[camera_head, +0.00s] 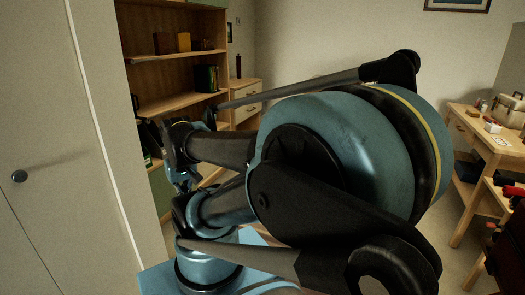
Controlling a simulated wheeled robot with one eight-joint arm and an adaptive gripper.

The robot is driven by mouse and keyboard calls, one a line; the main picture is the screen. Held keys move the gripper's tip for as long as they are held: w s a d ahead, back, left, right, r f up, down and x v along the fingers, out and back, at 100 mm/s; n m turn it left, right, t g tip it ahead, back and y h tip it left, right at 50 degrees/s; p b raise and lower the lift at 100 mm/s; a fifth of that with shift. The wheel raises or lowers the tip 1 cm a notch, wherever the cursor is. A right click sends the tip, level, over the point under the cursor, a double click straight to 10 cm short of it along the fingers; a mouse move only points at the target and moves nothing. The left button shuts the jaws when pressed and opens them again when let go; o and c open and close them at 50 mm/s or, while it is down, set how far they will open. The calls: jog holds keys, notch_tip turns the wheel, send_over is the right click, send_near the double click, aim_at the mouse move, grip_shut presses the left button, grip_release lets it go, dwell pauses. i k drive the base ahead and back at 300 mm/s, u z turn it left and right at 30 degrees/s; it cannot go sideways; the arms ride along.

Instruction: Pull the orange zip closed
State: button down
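I cannot see the orange zip or a suitcase on the floor in the head view. My own blue and black arm fills the middle of the picture and hides much of the floor and the room behind it. I cannot make out my gripper's fingers or anything held in them.
A pale cabinet door (45,120) with a round knob stands at the left. Behind my arm is a wooden bookshelf (165,75) and a drawer unit (247,97). At the right, a wooden desk (470,128) bears a beige case (509,111). Some floor (432,235) shows before it.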

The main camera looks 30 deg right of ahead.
aim_at(489, 225)
jog(key=z, duration=3.4)
jog(key=i, duration=1)
jog(key=u, duration=0.55)
